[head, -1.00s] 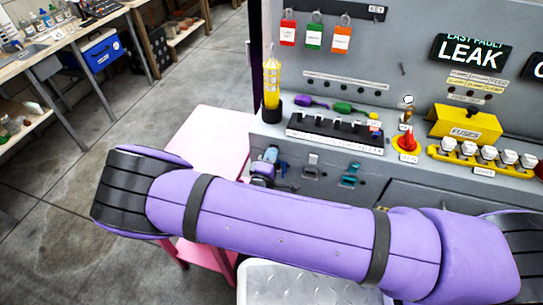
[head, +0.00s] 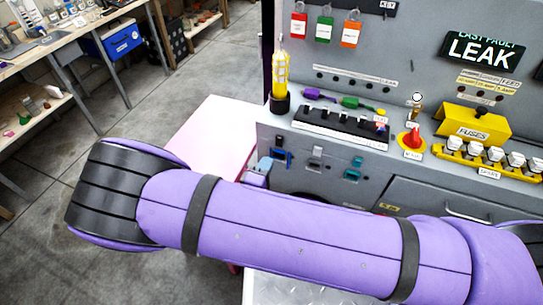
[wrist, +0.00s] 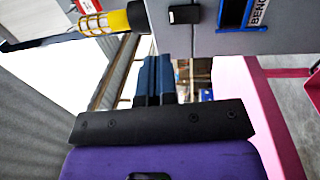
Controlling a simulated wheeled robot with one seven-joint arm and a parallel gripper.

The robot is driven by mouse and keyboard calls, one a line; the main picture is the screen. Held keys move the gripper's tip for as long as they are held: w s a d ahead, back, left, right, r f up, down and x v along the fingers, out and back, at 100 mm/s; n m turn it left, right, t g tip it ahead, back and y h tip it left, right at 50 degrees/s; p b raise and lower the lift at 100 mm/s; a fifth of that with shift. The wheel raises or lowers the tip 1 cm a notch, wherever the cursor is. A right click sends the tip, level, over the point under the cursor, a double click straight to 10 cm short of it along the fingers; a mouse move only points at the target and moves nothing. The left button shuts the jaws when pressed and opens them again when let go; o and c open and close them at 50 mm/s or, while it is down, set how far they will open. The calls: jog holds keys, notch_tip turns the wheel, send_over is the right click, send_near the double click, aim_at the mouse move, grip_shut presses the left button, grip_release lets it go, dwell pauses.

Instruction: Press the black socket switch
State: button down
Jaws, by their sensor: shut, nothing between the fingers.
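The black socket switch (head: 279,141) is a small dark block on the grey bench's front face, at the left end of a row. Just below it is a blue bracket (head: 283,158). In the wrist view the black switch (wrist: 184,14) shows at the top, beside the blue bracket (wrist: 235,14), which has a partly cut-off label. My gripper (wrist: 155,62) has its two dark blue fingers together, with nothing between them. It appears apart from the switch. In the head view my purple arm hides most of my gripper; a blue-grey part (head: 264,164) shows left of the bracket.
A grey switch (head: 317,151) and a teal one (head: 357,161) sit further right. A yellow lamp (head: 280,75) stands above the bench's left corner. A pink table (head: 205,135) adjoins the bench on the left. Open floor (head: 190,75) lies behind it.

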jog(key=shift+r+v, duration=0.25)
jog(key=shift+v, duration=0.75)
jog(key=shift+r+v, duration=0.25)
jog(key=shift+v, duration=0.8)
jog(key=w+d+r+m+g+h, duration=0.1)
jog(key=d+r+m+g+h, duration=0.1)
jog(key=d+r+m+g, duration=0.75)
jog(key=w+d+r+m+g+h, duration=0.15)
jog(key=d+r+g, duration=0.55)
jog(key=d+r, duration=0.7)
jog(key=s+d+r+m+t+y, duration=0.1)
jog(key=s+d+r+t+y, duration=0.1)
jog(key=s+d+r+y, duration=0.3)
jog(key=s+d+r+m+t+y, duration=0.1)
jog(key=s+d+r+y, duration=0.4)
jog(key=s+r, duration=0.9)
jog(key=shift+r+m+t, duration=0.35)
jog(key=shift+r+m, duration=0.15)
jog(key=shift+r, duration=0.65)
jog(key=c, duration=1.8)
grip_release()
jog(key=shift+s+d, duration=0.1)
